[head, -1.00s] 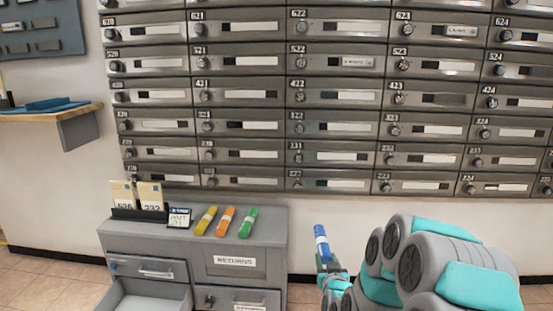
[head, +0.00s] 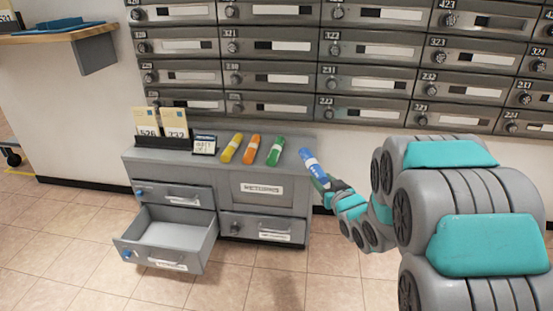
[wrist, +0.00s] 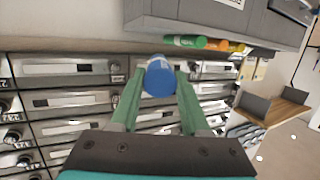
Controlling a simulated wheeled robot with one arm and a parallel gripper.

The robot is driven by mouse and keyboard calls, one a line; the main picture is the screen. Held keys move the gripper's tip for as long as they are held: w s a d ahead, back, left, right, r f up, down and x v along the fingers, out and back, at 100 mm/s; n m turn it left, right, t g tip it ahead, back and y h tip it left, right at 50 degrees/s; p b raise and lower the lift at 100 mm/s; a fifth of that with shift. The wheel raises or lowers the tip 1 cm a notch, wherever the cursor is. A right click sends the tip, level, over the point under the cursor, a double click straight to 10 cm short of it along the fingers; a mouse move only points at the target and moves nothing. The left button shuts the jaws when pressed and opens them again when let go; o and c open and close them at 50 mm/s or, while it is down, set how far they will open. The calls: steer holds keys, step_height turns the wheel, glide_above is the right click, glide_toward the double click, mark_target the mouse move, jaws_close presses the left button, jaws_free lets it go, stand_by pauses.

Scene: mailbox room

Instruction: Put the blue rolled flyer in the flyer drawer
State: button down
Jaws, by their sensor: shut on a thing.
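The blue rolled flyer (head: 314,166) has a white band and is held tilted by my gripper (head: 326,184), beside the right end of the grey cabinet top in the head view. In the wrist view the flyer's round blue end (wrist: 159,77) sits between the two green fingers of my gripper (wrist: 156,90). An open, empty-looking drawer (head: 170,236) juts out at the cabinet's lower left, with a label on its front that is too small to read. My gripper is to the right of this drawer and higher than it.
Yellow (head: 231,148), orange (head: 252,149) and green (head: 275,151) rolled flyers lie on the cabinet top (head: 225,170), beside a card holder (head: 163,143). A closed upper-left drawer (head: 172,194) is above the open one. Mailboxes (head: 270,75) line the wall. Floor in front is clear.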

mark_target(312, 158)
steer(key=x, duration=0.4)
steer(key=d+x, duration=0.1)
steer(key=x, duration=0.4)
steer(key=w+d+r+x, duration=0.1)
steer(key=x, duration=0.4)
steer(key=shift+r, duration=0.1)
steer(key=shift+w+a, duration=0.1)
steer(key=shift+w, duration=0.55)
steer(key=shift+f, duration=1.75)
steer(key=shift+f, duration=0.2)
steer(key=shift+c, duration=1.9)
jaws_free()
steer(key=shift+r, duration=0.25)
steer(key=v, duration=1.2)
